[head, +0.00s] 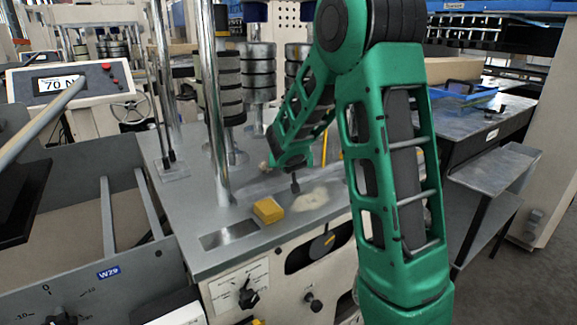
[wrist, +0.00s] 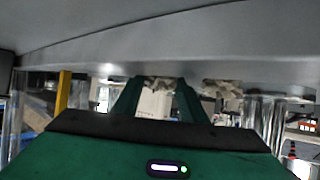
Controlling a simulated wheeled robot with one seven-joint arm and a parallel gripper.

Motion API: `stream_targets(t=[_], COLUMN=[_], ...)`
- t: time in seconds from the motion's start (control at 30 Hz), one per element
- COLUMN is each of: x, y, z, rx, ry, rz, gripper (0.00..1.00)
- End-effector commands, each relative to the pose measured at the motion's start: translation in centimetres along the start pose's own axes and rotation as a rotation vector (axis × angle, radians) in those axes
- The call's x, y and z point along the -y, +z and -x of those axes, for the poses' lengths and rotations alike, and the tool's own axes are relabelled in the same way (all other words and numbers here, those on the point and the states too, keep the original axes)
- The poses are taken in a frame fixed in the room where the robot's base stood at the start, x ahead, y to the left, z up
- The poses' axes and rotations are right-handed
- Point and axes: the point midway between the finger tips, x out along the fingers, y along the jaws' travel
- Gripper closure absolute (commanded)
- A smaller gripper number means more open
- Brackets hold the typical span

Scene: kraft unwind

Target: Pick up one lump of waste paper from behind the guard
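Two crumpled, pale grey-beige lumps of waste paper show in the wrist view. One lump (wrist: 158,83) lies in line between my fingertips, and the other lump (wrist: 222,88) is to the right, outside the fingers. My gripper (wrist: 160,90) has its two green fingers apart. I cannot tell whether they touch the nearer lump. In the head view my green arm reaches down over the metal machine deck (head: 185,200), and its links hide most of the gripper end. A pale cream patch (head: 310,198) lies on the deck near its front. The guard is not clearly distinguishable.
A yellow block (head: 268,210) sits near the deck's front edge. A chrome post (head: 213,110) stands upright at the left of my arm. A yellow post (wrist: 63,92) is at the left in the wrist view.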

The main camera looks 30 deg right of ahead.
Motion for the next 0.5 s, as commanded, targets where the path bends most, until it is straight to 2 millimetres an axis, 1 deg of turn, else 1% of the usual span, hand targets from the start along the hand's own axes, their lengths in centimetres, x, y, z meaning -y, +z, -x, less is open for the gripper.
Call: stream_targets(t=[0.03,0.07,0.1,0.5], x=[-0.04,-0.05,-0.06,-0.14], y=[0.00,0.00,-0.01,-0.10], z=[-0.01,-0.01,-0.01,0.04], rx=[0.000,0.000,0.000,-0.001], ry=[0.000,0.001,0.001,0.002], rz=[0.000,0.000,0.000,-0.001], gripper=[0.74,0.81,0.84,0.84])
